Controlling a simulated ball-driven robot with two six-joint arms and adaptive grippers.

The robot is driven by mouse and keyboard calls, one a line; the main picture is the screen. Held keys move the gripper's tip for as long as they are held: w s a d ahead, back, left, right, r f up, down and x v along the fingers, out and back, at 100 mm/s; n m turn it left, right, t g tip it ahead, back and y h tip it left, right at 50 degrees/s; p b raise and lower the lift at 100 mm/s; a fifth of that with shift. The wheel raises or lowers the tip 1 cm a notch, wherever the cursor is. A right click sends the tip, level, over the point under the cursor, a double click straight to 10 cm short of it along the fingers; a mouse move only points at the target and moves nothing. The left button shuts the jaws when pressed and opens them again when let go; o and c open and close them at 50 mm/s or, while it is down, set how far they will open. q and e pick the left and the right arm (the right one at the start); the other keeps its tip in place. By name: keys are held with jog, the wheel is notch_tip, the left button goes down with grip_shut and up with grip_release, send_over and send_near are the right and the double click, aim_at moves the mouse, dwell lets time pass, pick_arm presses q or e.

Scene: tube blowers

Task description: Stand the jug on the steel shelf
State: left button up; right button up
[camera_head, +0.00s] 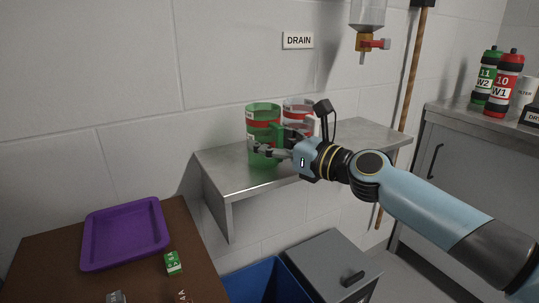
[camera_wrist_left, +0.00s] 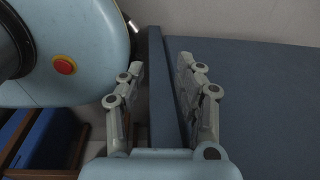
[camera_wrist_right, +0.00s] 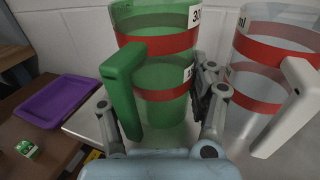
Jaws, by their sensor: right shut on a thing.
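A green see-through jug (camera_head: 262,120) with red bands is upright at the left part of the steel shelf (camera_head: 228,170). It also shows large in the right wrist view (camera_wrist_right: 165,75). My right gripper (camera_head: 262,150) comes in from the right and is shut on the green jug, with its fingers at the jug's handle side. Whether the jug's base touches the shelf I cannot tell. A clear jug (camera_head: 299,112) with red bands and a pale handle stands just right of the green one, also in the right wrist view (camera_wrist_right: 265,70). My left gripper (camera_wrist_left: 160,95) is open and empty.
A purple tray (camera_head: 125,232) and a small green box (camera_head: 173,262) are on the brown table at left. A blue bin (camera_head: 265,284) and a grey cabinet (camera_head: 325,265) are below the shelf. A dispenser (camera_head: 367,20) hangs above. Bottles (camera_head: 503,85) stand on the right counter.

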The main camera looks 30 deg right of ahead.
jog(key=shift+f, duration=0.15)
pick_arm(q)
jog(key=shift+f, duration=0.25)
pick_arm(e)
jog(key=shift+f, duration=0.15)
jog(key=o, duration=1.1)
jog(key=shift+f, duration=0.1)
jog(key=o, duration=0.5)
